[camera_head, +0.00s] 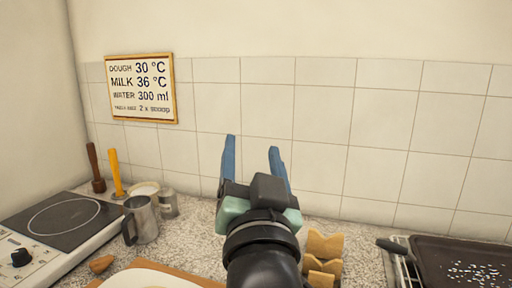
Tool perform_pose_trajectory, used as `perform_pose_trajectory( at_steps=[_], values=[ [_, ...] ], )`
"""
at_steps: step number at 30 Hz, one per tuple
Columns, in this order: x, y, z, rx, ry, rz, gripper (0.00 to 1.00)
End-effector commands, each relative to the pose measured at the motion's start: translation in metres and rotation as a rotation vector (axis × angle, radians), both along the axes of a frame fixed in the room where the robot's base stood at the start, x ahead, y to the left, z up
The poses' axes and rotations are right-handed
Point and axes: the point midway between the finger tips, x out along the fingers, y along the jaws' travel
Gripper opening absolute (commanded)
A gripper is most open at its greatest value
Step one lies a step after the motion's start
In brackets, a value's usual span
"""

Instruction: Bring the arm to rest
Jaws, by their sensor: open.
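My gripper (252,150) is in the middle of the head view, at the end of my dark arm, which rises from the bottom edge. Its two blue fingers point up and stand apart with nothing between them; tiled wall shows through the gap. The gripper appears raised above the speckled counter (190,235) and in front of the tiled wall. It hides part of the counter behind it.
A hotplate (70,217) is at left, with a metal jug (142,220) beside it. A wooden board (190,276) is at the bottom. Yellowish pieces (322,248) lie right of my arm. A dark tray (465,262) is at far right. A sign (141,90) hangs on the wall.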

Motion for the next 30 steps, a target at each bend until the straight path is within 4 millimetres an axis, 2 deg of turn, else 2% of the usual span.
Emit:
perform_pose_trajectory(
  at_steps=[1,3,8,9,14,17,20,23,24,25,27,30],
  values=[
    [0.0,0.0,-0.023,-0.07,0.072,-0.024,0.67],
    [-0.002,0.001,-0.052,-0.164,0.165,-0.052,0.67],
    [-0.015,-0.003,-0.114,-0.359,0.368,-0.098,0.67],
    [-0.017,-0.002,-0.09,-0.351,0.298,-0.108,0.67],
    [-0.032,-0.002,-0.022,-0.331,0.089,-0.139,0.67],
    [-0.05,-0.002,0.022,-0.32,-0.053,-0.161,0.67],
    [-0.079,-0.002,0.072,-0.305,-0.228,-0.189,0.67],
    [-0.123,-0.002,0.126,-0.284,-0.437,-0.221,0.67],
    [-0.145,-0.002,0.148,-0.275,-0.53,-0.234,0.67],
    [-0.151,-0.002,0.168,-0.271,-0.553,-0.238,0.67],
    [-0.145,-0.001,0.197,-0.274,-0.531,-0.234,0.67],
    [-0.144,-0.001,0.229,-0.274,-0.529,-0.233,0.67]
  ],
)
